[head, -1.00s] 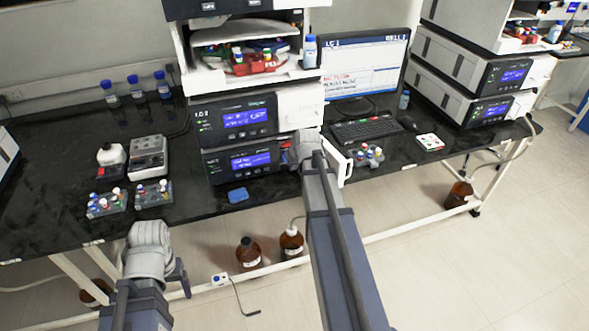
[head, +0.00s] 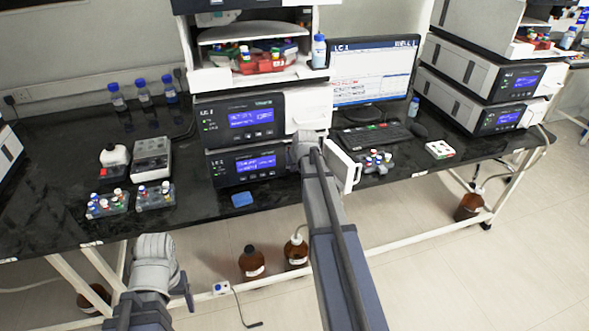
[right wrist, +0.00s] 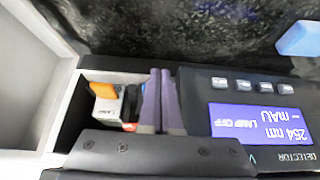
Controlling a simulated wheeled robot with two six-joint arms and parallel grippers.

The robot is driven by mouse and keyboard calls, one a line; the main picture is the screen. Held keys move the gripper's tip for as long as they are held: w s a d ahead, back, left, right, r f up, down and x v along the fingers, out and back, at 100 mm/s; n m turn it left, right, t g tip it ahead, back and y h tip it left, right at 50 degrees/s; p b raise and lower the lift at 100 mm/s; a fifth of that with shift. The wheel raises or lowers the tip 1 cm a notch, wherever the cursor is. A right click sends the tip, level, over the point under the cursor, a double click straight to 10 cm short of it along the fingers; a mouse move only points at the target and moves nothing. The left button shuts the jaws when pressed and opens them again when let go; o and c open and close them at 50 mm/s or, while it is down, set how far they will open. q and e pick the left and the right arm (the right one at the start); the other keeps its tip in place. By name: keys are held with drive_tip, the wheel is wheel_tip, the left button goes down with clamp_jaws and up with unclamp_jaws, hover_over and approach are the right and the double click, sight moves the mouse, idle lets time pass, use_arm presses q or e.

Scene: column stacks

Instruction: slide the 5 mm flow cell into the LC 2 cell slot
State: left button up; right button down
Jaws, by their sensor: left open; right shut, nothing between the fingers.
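The lower unit of the middle stack is the detector (head: 245,165), with a lit blue screen. Its white door (head: 346,168) stands swung open. In the right wrist view the detector panel (right wrist: 262,121) appears upside down beside an open compartment. Inside is a small white block with an orange tab (right wrist: 103,90) and a black part beside it; I cannot tell whether it is the 5 mm flow cell. My right gripper (right wrist: 158,100) is shut and empty at this compartment, beside the black part. My left gripper (head: 185,290) is open and empty in front of the bench, partly hidden by its wrist.
A blue pad (head: 242,198) lies before the stack. Vial racks (head: 106,203) stand on the left, another rack (head: 375,160) right of the door. A keyboard (head: 372,137) and monitor (head: 372,75) are to the right. Brown bottles (head: 251,262) stand under the bench.

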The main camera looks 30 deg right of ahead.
drive_tip(key=shift+w+d, duration=0.25)
drive_tip(key=shift+w, duration=0.8)
use_arm(q)
drive_tip(key=shift+s+r, duration=0.1)
drive_tip(key=shift+s, duration=0.05)
use_arm(e)
drive_tip(key=shift+r, duration=0.15)
drive_tip(key=shift+w, duration=0.1)
drive_tip(key=shift+s+a, duration=0.15)
drive_tip(key=shift+s, duration=0.35)
drive_tip(key=s, duration=0.2)
drive_tip(key=s+a, duration=0.1)
drive_tip(key=s, duration=0.1)
use_arm(q)
wheel_tip(320, 180, up, 9)
drive_tip(key=d+p, duration=0.1)
drive_tip(key=p, duration=0.7)
drive_tip(key=shift+s+f+p, duration=0.2)
drive_tip(key=shift+s+p, duration=0.05)
drive_tip(key=shift+p, duration=0.1)
use_arm(e)
drive_tip(key=v, duration=0.9)
drive_tip(key=shift+s+r, duration=0.25)
drive_tip(key=shift+r, duration=0.05)
